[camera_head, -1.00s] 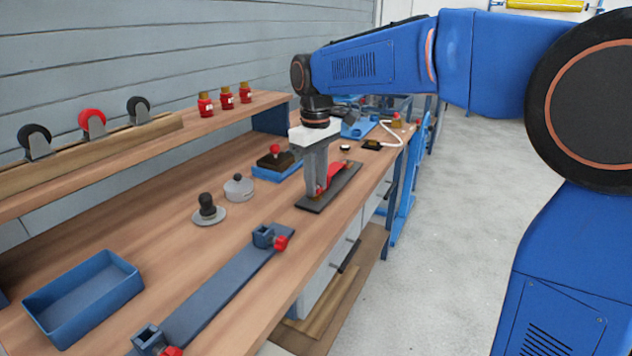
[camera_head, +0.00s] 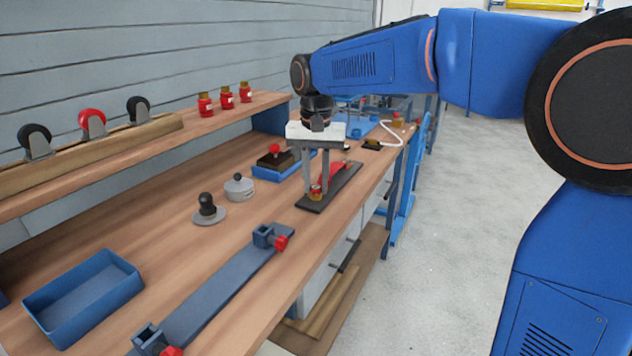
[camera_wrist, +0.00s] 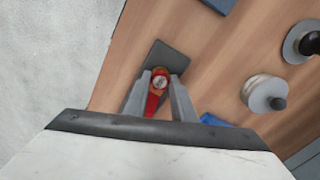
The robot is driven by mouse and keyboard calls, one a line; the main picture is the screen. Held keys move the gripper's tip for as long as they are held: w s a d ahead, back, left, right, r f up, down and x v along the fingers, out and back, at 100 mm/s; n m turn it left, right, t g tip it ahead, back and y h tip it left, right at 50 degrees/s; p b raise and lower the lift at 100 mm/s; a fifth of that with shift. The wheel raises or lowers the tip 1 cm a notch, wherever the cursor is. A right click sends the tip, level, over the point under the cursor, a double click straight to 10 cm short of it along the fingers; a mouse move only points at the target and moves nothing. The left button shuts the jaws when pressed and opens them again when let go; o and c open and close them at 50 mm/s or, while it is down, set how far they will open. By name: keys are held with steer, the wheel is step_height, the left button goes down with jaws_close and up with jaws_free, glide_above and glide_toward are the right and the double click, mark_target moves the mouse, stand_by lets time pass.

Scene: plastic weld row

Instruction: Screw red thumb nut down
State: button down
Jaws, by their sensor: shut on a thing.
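The red thumb nut (camera_wrist: 159,82) shows between my fingertips in the wrist view, round and red with a pale centre. My gripper (camera_head: 316,191) points straight down and is shut on it; the two fingers stand on either side of the nut. The nut sits at the near end of a dark base plate (camera_head: 345,187) on the bench. A red bar (camera_head: 334,171) lies along the plate behind the fingers, and part of it shows between them in the wrist view (camera_wrist: 152,104). The thread under the nut is hidden.
A grey pot (camera_head: 239,189), a black-knobbed disc (camera_head: 208,212) and a blue tray (camera_head: 270,174) with a red-knobbed block stand left of the plate. A long grey rail (camera_head: 222,291) with red-knobbed clamps lies nearer. The wooden bench's edge is close on the right.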

steer(key=shift+m, duration=1.2)
steer(key=c, duration=1.5)
jaws_free()
steer(key=shift+c, duration=0.2)
steer(key=n, duration=0.4)
steer(key=shift+n, duration=0.4)
steer(key=n, duration=0.4)
steer(key=shift+n, duration=0.4)
steer(key=n, duration=0.4)
steer(key=shift+n, duration=0.4)
steer(key=n, duration=0.5)
